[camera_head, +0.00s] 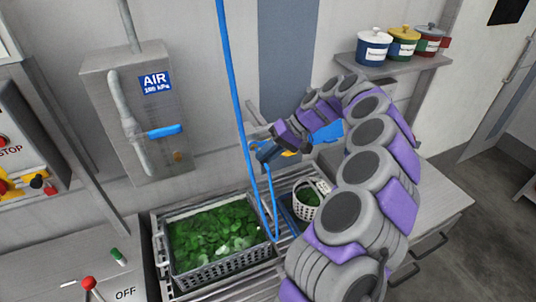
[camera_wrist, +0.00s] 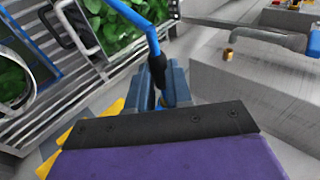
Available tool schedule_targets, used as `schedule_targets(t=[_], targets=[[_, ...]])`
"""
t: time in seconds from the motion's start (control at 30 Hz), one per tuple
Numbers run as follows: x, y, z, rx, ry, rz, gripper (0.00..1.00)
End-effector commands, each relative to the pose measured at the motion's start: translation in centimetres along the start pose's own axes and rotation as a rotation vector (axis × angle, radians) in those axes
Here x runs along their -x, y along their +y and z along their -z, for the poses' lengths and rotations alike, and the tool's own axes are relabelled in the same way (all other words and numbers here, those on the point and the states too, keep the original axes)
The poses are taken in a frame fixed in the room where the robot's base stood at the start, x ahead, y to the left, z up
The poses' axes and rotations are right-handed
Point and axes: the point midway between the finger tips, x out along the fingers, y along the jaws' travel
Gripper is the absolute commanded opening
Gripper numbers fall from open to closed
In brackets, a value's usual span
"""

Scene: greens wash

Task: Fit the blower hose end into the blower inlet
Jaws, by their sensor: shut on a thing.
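My gripper (camera_head: 264,153) is shut on the black end of the blue blower hose (camera_head: 236,95), in the air above the sink area. In the wrist view my gripper (camera_wrist: 167,88) has its blue jaws on both sides of the black hose end (camera_wrist: 157,66), and the blue hose (camera_wrist: 130,14) runs up and left from it. A small brass fitting (camera_head: 178,155), perhaps the inlet, sticks out of the grey AIR box (camera_head: 125,90), left of my gripper. It also shows in the wrist view (camera_wrist: 228,55), apart from the hose end. The hose tip is hidden between the jaws.
A crate of greens (camera_head: 210,276) stands below on a slatted rack, with a white basket (camera_head: 306,207) right of it. The hose hangs in a loop over the crate's right edge. A blue valve handle (camera_head: 164,131) sits on the AIR box. Lidded pots (camera_head: 403,43) stand on a shelf.

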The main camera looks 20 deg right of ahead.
Motion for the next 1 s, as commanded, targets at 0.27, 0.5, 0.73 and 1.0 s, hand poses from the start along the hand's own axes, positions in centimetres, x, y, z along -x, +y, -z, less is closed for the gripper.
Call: schedule_targets(t=[0.27, 0.5, 0.73, 1.0], targets=[[-0.1, -0.1, 0.6, 0.001, -0.001, 0.001, 0.0], [-0.2, -0.1, 1.1, 0.001, -0.002, 0.001, 0.0], [-0.2, -0.1, 1.6, 0.001, -0.001, 0.001, 0.0], [-0.3, -0.1, 2.1, 0.001, -0.001, 0.001, 0.29]])
